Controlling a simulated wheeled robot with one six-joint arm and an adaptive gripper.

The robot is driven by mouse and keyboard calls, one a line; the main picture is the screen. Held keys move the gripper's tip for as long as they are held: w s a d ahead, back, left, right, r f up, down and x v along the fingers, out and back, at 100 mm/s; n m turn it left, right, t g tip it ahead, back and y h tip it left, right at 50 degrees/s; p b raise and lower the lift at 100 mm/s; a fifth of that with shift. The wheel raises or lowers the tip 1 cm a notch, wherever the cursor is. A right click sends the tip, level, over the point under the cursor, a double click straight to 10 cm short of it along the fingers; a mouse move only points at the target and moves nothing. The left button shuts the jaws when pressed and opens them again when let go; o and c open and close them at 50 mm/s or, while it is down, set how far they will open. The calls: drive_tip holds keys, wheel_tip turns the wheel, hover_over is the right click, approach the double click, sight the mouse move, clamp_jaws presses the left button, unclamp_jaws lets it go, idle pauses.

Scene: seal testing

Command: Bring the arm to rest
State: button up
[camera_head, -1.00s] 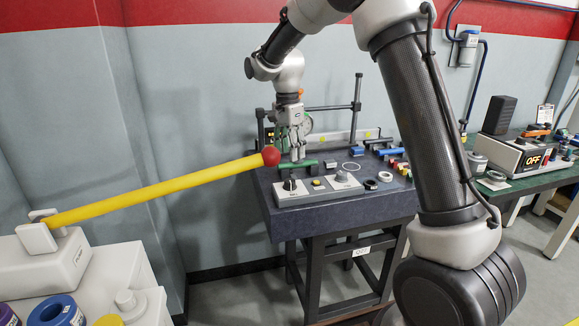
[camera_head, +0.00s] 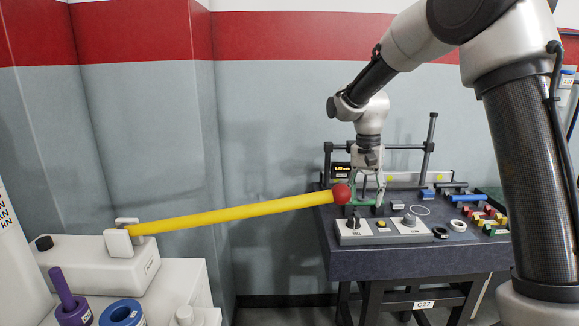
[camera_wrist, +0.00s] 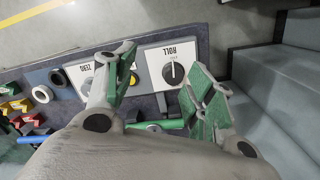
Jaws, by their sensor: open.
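My gripper (camera_head: 368,194) is above the left part of the dark stone-topped table (camera_head: 400,268), pointing down, near the control panel (camera_head: 382,238). In the wrist view its two green-padded fingers (camera_wrist: 160,95) are spread apart, with nothing held between them. Below the fingers the wrist view shows the panel with a ROLL knob (camera_wrist: 173,73) and a ZERO label. My arm reaches in from the right of the head view. The red ball end (camera_head: 341,193) of a yellow lever (camera_head: 230,213) overlaps the gripper's left side in the head view; I cannot tell whether they touch.
The yellow lever is mounted on a white machine (camera_head: 105,262) at left. A dark post frame (camera_head: 430,145) and a small display (camera_head: 341,170) stand behind my gripper.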

drive_tip(key=s+d+r+n+t, duration=0.1)
drive_tip(key=s+d+r+n, duration=0.1)
drive_tip(key=s, duration=0.8)
drive_tip(key=s+d+r+n+t, duration=0.1)
drive_tip(key=s+d+r+t, duration=0.1)
drive_tip(key=s+d+r, duration=0.2)
drive_tip(key=s+d+r+n+t, duration=0.2)
drive_tip(key=s+d+r, duration=0.2)
drive_tip(key=s, duration=1.2)
drive_tip(key=d, duration=0.3)
drive_tip(key=shift+d+n, duration=0.25)
drive_tip(key=shift+n, duration=0.05)
drive_tip(key=shift+c, duration=0.4)
drive_tip(key=shift+w+a, duration=0.1)
drive_tip(key=shift+a, duration=0.05)
